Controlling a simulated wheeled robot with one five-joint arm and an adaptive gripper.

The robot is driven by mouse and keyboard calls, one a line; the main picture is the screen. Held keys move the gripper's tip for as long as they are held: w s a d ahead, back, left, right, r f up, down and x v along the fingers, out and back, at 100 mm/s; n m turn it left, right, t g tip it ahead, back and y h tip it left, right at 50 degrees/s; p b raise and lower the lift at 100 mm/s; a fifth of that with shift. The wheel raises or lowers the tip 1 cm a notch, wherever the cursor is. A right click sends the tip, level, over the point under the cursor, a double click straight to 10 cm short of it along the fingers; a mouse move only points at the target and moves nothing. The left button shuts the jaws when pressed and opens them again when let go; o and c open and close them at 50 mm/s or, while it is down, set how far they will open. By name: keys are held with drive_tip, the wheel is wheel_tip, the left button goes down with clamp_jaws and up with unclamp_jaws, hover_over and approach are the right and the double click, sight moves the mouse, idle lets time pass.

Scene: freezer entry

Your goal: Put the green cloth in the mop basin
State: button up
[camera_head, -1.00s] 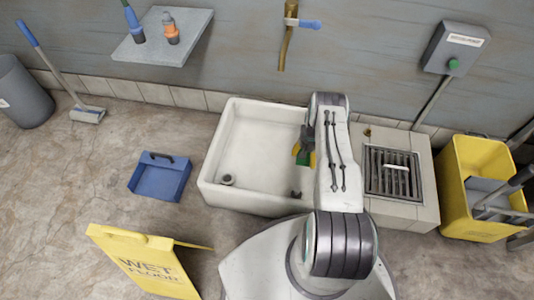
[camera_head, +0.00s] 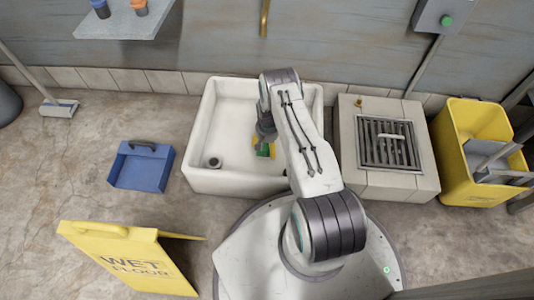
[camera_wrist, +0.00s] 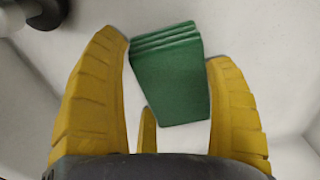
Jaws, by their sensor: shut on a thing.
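The white mop basin (camera_head: 205,130) stands against the wall in the head view, left of my arm. My gripper (camera_head: 262,145) hangs over the middle-right of the basin, pointing down. It is shut on the green cloth (camera_head: 266,151), a small folded stack. In the wrist view the cloth (camera_wrist: 170,80) shows between the yellow fingers of my gripper (camera_wrist: 167,55), with the pale basin surface behind it. The cloth's height above the basin floor is hard to tell. My arm hides part of the basin's right side.
A grated stand (camera_head: 392,185) is right of the basin, then a yellow mop bucket (camera_head: 455,160). A blue dustpan (camera_head: 140,170) lies on the floor to the left. A yellow wet-floor sign (camera_head: 120,258) stands front left. A shelf (camera_head: 130,22) and a pipe (camera_head: 265,18) are on the wall.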

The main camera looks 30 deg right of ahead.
drive_tip(key=shift+f+b, duration=1.15)
drive_tip(key=shift+b, duration=0.4)
drive_tip(key=shift+f+b, duration=0.55)
drive_tip(key=shift+f, duration=0.4)
drive_tip(key=o, duration=1.1)
